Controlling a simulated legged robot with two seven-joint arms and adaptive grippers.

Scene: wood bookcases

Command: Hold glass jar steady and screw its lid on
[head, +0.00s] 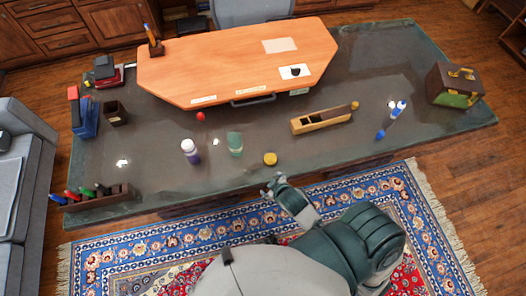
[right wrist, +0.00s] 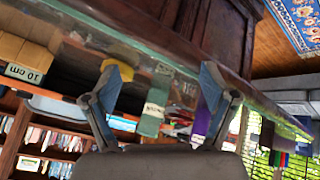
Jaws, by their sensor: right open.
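A translucent green glass jar (head: 235,143) stands upright on the grey glass-topped desk. A round yellow lid (head: 270,158) lies on the desk to the right of the jar and nearer the front edge. My right gripper (head: 272,185) is at the desk's front edge, just in front of the lid and apart from it. In the right wrist view my right gripper (right wrist: 162,76) has its fingers spread with nothing between them. My left gripper is not in view.
A white and purple bottle (head: 190,151) stands left of the jar. A wooden plane (head: 321,119) lies to the right, with blue-and-white bottles (head: 391,121) beyond it. A small red ball (head: 200,117) and an orange wooden board (head: 235,60) are behind. A tool rack (head: 97,197) sits front left.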

